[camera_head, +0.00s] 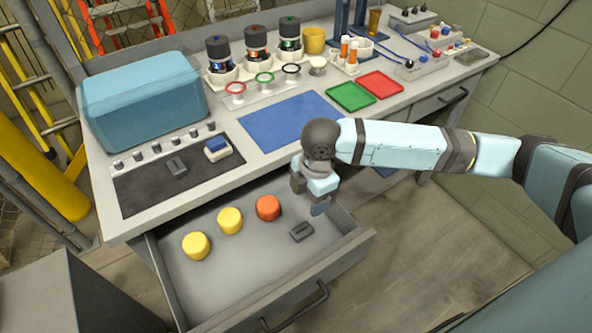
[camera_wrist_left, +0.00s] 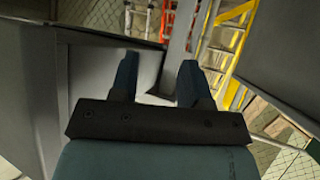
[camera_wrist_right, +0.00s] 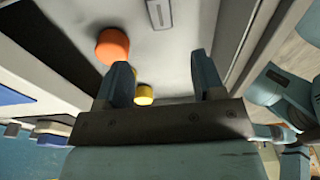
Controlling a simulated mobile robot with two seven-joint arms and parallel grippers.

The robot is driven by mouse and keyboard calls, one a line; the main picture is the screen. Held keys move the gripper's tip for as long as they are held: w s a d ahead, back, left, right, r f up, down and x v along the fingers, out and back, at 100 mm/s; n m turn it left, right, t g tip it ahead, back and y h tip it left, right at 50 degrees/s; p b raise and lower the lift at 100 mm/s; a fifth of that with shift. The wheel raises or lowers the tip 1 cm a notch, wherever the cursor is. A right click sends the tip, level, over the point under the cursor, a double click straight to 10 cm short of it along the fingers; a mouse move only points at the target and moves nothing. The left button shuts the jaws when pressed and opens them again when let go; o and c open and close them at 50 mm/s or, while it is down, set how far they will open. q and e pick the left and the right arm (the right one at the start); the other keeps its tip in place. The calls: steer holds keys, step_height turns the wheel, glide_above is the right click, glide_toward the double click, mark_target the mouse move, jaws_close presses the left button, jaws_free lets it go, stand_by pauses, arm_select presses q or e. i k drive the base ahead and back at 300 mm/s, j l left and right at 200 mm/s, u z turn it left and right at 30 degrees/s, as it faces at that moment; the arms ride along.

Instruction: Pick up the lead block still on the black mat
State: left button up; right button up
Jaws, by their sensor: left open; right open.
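A dark grey lead block (camera_head: 176,166) with a raised handle lies on the black mat (camera_head: 145,192) on the left of the bench. A second similar block (camera_head: 301,231) lies in the open drawer, and it shows at the top of the right wrist view (camera_wrist_right: 158,12). My right gripper (camera_head: 309,196) is open and empty above the drawer's right part, well right of the mat; its fingers show apart in the right wrist view (camera_wrist_right: 164,80). My left gripper (camera_wrist_left: 157,80) is open and empty, away from the bench; it is not seen in the head view.
The open drawer (camera_head: 200,283) also holds two yellow cylinders (camera_head: 230,220) and an orange one (camera_head: 268,208). A blue-and-white block (camera_head: 217,148) stands at the mat's right end. A row of small pegs and a teal box (camera_head: 140,100) stand behind the mat. A blue mat (camera_head: 290,121) lies to the right.

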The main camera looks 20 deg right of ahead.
mark_target(176, 168)
steer(key=k, duration=1)
